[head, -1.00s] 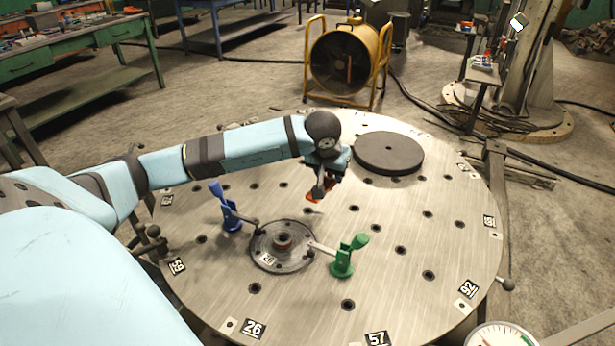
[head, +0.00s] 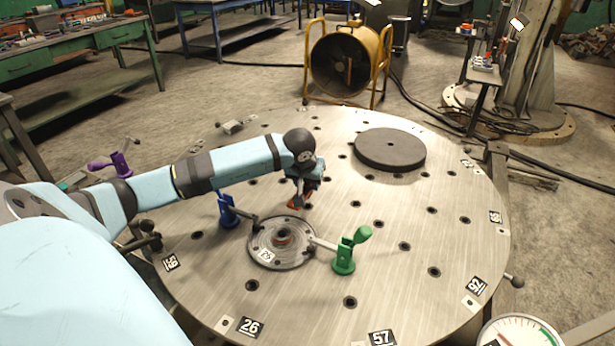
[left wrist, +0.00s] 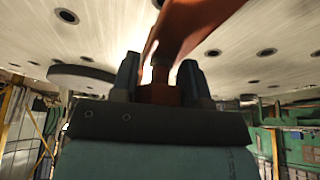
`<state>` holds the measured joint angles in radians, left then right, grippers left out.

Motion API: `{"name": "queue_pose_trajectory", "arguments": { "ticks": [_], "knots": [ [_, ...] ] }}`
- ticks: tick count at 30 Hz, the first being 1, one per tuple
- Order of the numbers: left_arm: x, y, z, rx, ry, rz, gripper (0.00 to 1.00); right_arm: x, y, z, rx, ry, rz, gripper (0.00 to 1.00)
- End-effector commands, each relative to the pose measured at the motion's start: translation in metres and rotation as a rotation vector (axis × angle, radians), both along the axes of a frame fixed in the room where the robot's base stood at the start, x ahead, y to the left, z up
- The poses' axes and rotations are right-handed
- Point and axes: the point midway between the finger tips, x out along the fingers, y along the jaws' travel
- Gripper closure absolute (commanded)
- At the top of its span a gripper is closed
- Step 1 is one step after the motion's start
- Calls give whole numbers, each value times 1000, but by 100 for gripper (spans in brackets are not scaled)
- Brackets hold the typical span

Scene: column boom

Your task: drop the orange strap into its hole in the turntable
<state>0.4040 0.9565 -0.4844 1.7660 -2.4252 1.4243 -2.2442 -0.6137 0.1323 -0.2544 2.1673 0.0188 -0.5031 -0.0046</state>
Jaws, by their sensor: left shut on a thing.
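The turntable (head: 400,290) is a round steel plate with many dark round holes. My left gripper (head: 304,192) is above it, behind the centre hub, and is shut on the orange strap (head: 293,206), mostly covered by the gripper in the head view. In the left wrist view the orange strap (left wrist: 190,22) rises large from between the two dark fingers of my left gripper (left wrist: 160,75). The plate and several holes show behind it. I cannot tell which hole belongs to the strap. My right gripper is not in view.
A blue clamp (head: 228,213) and a green clamp (head: 345,258) flank the hub disc (head: 268,258). A dark round disc (head: 390,150) lies on the plate's far side. A purple clamp (head: 121,164) stands at left beyond my arm. A yellow fan (head: 345,62) stands behind.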

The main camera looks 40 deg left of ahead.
Motion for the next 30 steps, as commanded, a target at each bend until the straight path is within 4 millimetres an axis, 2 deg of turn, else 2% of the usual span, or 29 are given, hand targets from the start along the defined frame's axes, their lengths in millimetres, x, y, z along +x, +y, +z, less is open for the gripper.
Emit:
{"name": "queue_pose_trajectory", "arguments": {
  "ticks": [3, 4, 10, 22, 30],
  "knots": [
    [0, 0, -16, -1, -3, 1, 83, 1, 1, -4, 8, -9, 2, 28],
    [1, 0, -10, 1, -5, 1, 83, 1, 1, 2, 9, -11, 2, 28],
    [1, 0, -9, 1, -4, 1, 83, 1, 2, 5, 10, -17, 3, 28],
    [0, 0, -9, 1, -4, 0, 83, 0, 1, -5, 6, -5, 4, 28],
    [0, 0, -10, 1, -4, 0, 83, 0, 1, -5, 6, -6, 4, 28]
  ]
}}
